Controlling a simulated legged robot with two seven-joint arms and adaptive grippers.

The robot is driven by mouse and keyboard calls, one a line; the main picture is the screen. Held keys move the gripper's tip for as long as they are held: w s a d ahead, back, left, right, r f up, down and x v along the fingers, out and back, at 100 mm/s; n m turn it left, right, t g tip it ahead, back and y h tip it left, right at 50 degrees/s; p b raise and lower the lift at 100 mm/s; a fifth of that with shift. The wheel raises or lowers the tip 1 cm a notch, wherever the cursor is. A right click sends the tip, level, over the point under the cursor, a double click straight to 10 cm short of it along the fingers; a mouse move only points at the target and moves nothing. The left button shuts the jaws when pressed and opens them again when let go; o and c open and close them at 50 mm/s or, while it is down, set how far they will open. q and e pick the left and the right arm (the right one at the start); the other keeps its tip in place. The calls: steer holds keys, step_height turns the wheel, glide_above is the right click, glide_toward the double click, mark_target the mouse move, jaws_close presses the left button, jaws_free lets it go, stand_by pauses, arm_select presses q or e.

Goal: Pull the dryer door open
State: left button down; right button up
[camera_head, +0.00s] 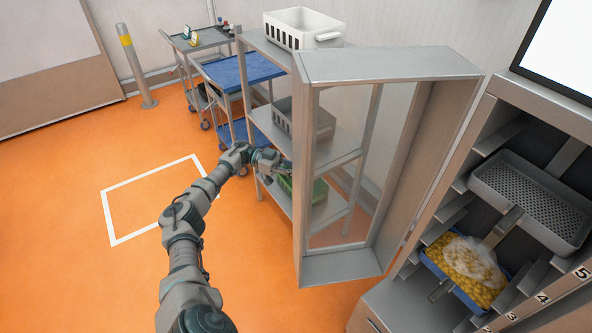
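The dryer door (387,64), a grey frame with a clear pane, stands swung wide open to the left of the dryer (470,133). The dryer's inside shows, with a grey perforated tray (530,197) on an upper level and a blue tray (436,270) of yellow pieces below. My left gripper (283,168) is at the free left edge of the door, about halfway up. Its fingertips are small and partly hidden by the door frame, so I cannot tell whether they grip it. My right gripper is not in view.
A grey shelf rack (262,46) stands behind the door, with a white basket (302,27) on top and a green bin (313,190) lower down. Two carts, one blue-topped (240,71), stand farther back. The orange floor at left is clear, apart from a yellow-topped post (138,70).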

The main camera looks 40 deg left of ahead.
arm_select(q)
steer(key=shift+w+f, duration=0.15)
steer(key=shift+f, duration=0.05)
steer(key=shift+d, duration=0.1)
steer(key=c, duration=1.1)
jaws_free()
steer(key=shift+w+r, duration=0.1)
steer(key=v, duration=0.7)
steer(key=shift+a, duration=0.25)
